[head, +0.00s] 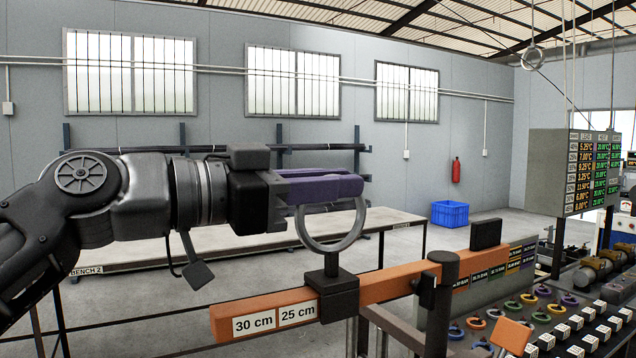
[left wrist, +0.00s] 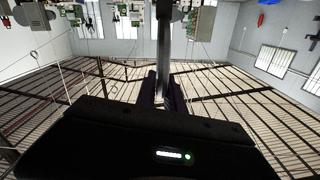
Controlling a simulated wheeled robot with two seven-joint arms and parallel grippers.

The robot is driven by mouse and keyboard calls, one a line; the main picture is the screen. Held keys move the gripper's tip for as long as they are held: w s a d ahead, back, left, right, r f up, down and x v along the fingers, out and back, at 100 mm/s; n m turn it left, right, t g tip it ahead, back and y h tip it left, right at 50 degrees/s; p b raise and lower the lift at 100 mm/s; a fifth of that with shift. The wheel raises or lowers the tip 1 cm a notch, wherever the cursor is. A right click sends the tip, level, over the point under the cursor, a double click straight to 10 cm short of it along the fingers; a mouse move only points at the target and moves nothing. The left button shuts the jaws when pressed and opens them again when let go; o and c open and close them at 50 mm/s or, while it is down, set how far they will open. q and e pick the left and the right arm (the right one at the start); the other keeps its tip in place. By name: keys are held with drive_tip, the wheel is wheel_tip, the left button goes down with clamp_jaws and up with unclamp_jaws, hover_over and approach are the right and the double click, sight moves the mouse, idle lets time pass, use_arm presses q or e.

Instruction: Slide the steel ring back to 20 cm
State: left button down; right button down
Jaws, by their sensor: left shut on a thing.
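The steel ring (head: 329,248) stands upright on a black slider block (head: 331,287) on the orange beam (head: 390,288). The block sits just right of the "25 cm" label (head: 297,313); the "30 cm" label (head: 253,323) is at the beam's left end. No 20 cm label can be made out; the block may cover it. My left gripper (head: 352,187), with purple fingers, comes in level from the left and is shut on the ring's upper part. In the left wrist view a grey bar, seemingly the ring edge-on (left wrist: 164,45), runs between the fingers. My right gripper is not in view.
A dark post (head: 440,300) stands at the beam's middle, with a black block (head: 486,234) beyond. Several coloured rings lie on a dark rack (head: 560,315) at the right. A display box (head: 574,172) hangs above. Bench 2 (head: 215,250) is behind my arm.

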use_arm(q)
drive_tip(key=c, duration=1.9)
unclamp_jaws()
drive_tip(key=shift+r, duration=0.15)
drive_tip(key=o, duration=0.4)
drive_tip(key=shift+w+d, duration=0.15)
drive_tip(key=b+v, duration=0.2)
drive_tip(key=v, duration=0.6)
